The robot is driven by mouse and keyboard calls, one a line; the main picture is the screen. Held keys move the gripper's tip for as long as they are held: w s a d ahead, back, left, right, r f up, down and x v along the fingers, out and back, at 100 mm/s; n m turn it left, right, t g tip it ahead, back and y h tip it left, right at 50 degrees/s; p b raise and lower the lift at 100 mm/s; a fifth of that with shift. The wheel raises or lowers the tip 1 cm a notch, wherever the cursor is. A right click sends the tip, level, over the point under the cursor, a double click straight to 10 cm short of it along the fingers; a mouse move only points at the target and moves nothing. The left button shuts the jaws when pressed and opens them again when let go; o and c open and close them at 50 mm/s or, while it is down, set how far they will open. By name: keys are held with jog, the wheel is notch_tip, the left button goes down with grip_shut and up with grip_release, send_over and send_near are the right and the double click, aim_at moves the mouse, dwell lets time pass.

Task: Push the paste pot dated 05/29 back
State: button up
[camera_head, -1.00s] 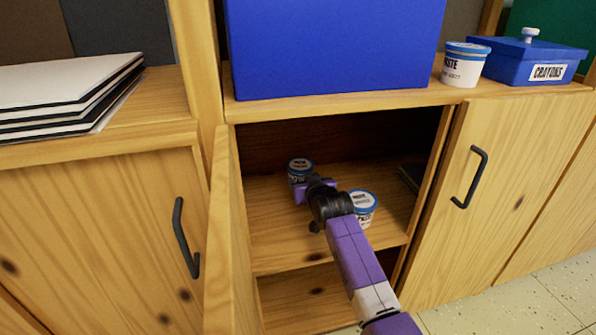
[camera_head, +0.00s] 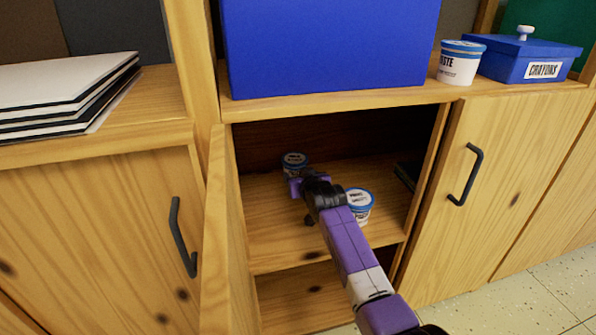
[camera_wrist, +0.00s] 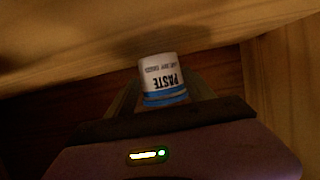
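Two white paste pots with blue lids stand on the open cupboard's upper inside shelf (camera_head: 285,240). One pot (camera_head: 294,162) is farther back at left; the other pot (camera_head: 360,204) is nearer, right of my arm. My gripper (camera_head: 293,182) is in the cupboard, right in front of the back-left pot and partly covering it. In the wrist view a paste pot (camera_wrist: 161,78) shows upside down just ahead of the gripper. Its "PASTE" label shows, but its small print is unreadable. I cannot tell whether the fingers touch it or how far apart they are.
The open door (camera_head: 222,235) stands close left of my arm. A dark object (camera_head: 406,176) lies at the shelf's right side. On the top are a blue box (camera_head: 330,45), another paste pot (camera_head: 459,68) and a crayons box (camera_head: 525,62). The shelf's front left is clear.

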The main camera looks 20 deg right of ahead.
jog(key=shift+s+p, duration=1.1)
jog(key=shift+p, duration=0.2)
jog(key=shift+r, duration=0.15)
jog(key=shift+s+r+p, duration=0.35)
jog(key=shift+r+p, duration=0.35)
jog(key=shift+p, duration=0.35)
jog(key=shift+s+r+p, duration=0.3)
jog(key=shift+r+p, duration=0.4)
jog(key=shift+p, duration=0.3)
jog(key=shift+s+r+p, duration=0.35)
jog(key=shift+r+p, duration=0.35)
jog(key=shift+p, duration=0.35)
jog(key=shift+p+v, duration=0.85)
jog(key=shift+p, duration=0.3)
jog(key=s+p, duration=0.8)
jog(key=s, duration=0.1)
jog(key=shift+s+f, duration=0.15)
jog(key=shift+s, duration=0.25)
jog(key=shift+s+f+p, duration=0.15)
jog(key=shift+s+p, duration=2.6)
jog(key=shift+s, duration=1.7)
